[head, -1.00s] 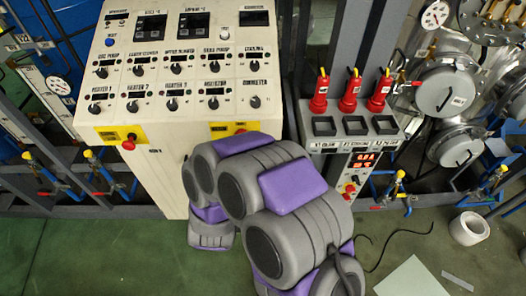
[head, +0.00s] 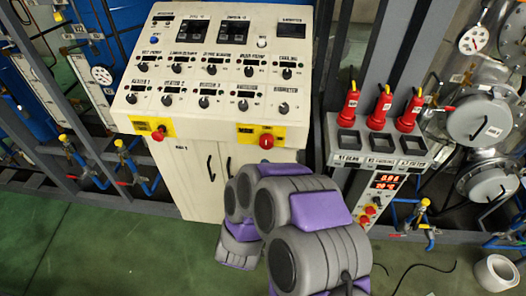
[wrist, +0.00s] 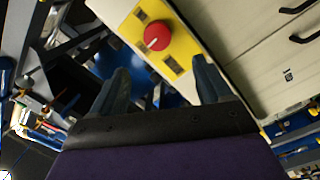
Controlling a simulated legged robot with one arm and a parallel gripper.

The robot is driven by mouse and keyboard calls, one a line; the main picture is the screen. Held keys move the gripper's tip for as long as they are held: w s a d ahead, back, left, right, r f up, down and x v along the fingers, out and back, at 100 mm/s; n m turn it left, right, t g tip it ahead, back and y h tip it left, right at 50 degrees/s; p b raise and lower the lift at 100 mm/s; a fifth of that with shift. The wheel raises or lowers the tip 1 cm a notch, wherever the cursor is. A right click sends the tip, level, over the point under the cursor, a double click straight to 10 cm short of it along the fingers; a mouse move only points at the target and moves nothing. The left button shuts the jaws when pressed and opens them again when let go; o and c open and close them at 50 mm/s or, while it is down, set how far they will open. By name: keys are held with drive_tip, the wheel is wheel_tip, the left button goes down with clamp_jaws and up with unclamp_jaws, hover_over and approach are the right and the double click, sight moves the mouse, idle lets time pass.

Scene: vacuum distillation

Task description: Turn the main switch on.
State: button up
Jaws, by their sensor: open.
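Two yellow plates with red knobs sit on the front edge of the pale control cabinet in the head view. One red knob (head: 158,134) is at the left, the other red knob (head: 266,141) at the right. The right plate's lettering seems to read MAIN; the left plate's is too small to read. In the wrist view a red knob (wrist: 157,37) on a yellow plate lies beyond my gripper (wrist: 160,78), apart from it.
The cabinet (head: 190,185) has dark door handles below the plates. A smaller unit (head: 385,160) with red-handled items stands to its right. Blue pipes with valves (head: 70,148) stand at the left. Green floor (head: 100,245) is open in front. A white roll (head: 496,272) lies at right.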

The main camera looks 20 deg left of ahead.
sight(265, 145)
drive_tip(key=w, duration=0.3)
drive_tip(key=w+a, duration=0.1)
drive_tip(key=w, duration=0.7)
drive_tip(key=shift+w+a+b, duration=0.2)
drive_tip(key=shift+a+b, duration=0.1)
drive_tip(key=shift+a, duration=0.05)
drive_tip(key=shift+d+r, duration=0.1)
drive_tip(key=shift+c, duration=0.3)
drive_tip(key=c, duration=1)
drive_tip(key=shift+s, duration=0.1)
